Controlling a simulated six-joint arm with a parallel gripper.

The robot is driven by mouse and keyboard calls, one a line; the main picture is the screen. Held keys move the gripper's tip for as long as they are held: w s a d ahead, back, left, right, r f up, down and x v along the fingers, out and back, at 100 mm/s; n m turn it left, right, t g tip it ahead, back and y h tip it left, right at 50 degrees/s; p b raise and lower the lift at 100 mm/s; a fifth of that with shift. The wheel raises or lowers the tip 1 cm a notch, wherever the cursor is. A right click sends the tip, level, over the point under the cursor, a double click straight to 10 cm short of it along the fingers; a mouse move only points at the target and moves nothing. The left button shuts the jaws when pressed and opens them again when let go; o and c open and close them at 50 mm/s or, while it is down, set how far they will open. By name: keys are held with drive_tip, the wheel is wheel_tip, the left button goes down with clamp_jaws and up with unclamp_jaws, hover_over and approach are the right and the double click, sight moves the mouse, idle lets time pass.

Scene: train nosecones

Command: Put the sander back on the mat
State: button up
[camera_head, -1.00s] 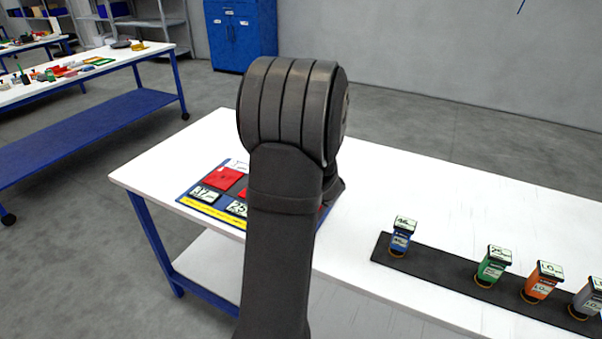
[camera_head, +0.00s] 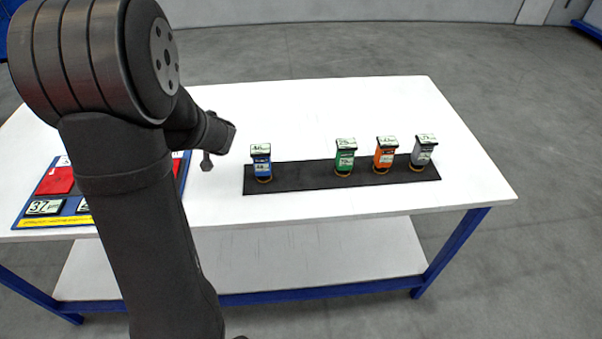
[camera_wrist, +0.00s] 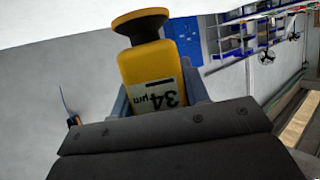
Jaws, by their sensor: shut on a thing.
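A yellow sander (camera_wrist: 146,62) with a dark round end and a label reading 34 µm shows in the wrist view. My gripper (camera_wrist: 160,98) is shut on its body. In the head view the sander cannot be made out; the dark end of my arm is over the white table, left of the mat. The mat (camera_head: 300,178) is a long dark strip on the table. On it stand a blue sander (camera_head: 262,167) near the left end, then a green sander (camera_head: 344,160), an orange sander (camera_head: 384,156) and a grey sander (camera_head: 422,153).
The mat has a bare gap between the blue and green sanders. A blue board (camera_head: 30,208) with red pieces and number plates lies at the table's left, partly behind my arm. The white table (camera_head: 350,105) is clear behind the mat.

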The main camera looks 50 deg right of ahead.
drive_tip(key=s+d+m+g+h, duration=0.15)
drive_tip(key=s+d, duration=0.45)
drive_tip(key=s, duration=0.6)
drive_tip(key=s+d+r+m+g+h, duration=0.1)
drive_tip(key=s+d+m+h, duration=0.35)
drive_tip(key=s, duration=0.75)
drive_tip(key=s+d+m+g+h, duration=0.1)
drive_tip(key=s+d, duration=0.6)
drive_tip(key=s, duration=0.5)
drive_tip(key=shift+w+d+f, duration=0.15)
drive_tip(key=shift+w+f, duration=1.65)
drive_tip(key=shift+w, duration=0.05)
drive_tip(key=shift+w+d+f, duration=0.15)
drive_tip(key=shift+w+f, duration=1.65)
drive_tip(key=shift+w+d+f, duration=0.15)
drive_tip(key=shift+w+f, duration=1.65)
drive_tip(key=shift+w, duration=0.05)
drive_tip(key=shift+f, duration=0.2)
drive_tip(key=o, duration=0.9)
drive_tip(key=shift+r, duration=0.1)
